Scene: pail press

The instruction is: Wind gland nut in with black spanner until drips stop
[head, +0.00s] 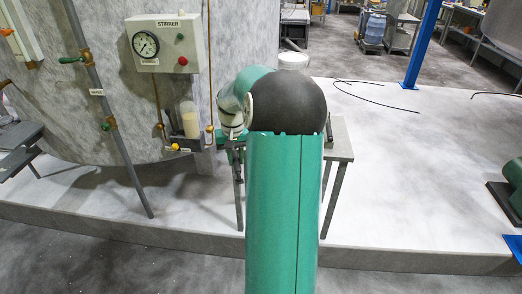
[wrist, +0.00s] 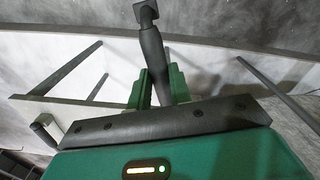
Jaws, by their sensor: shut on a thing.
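My gripper (wrist: 160,82) shows in the wrist view with its two green fingers shut on a dark rod-like tool with a blocky head, which looks like the black spanner (wrist: 151,42). The spanner's shaft runs up and away from between the fingers, and its head is at the top of the picture, apart from any nut that I can see. I cannot make out the gland nut or any drips in either view.
A small grey bench (head: 341,142) stands behind my arm. The big grey tank (head: 95,85) at left carries a stirrer box (head: 167,43) with a gauge and pipes with valves. A blue post (head: 421,45) stands back right. The pale floor right of the bench is mostly clear, with a thin black cable (head: 375,98).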

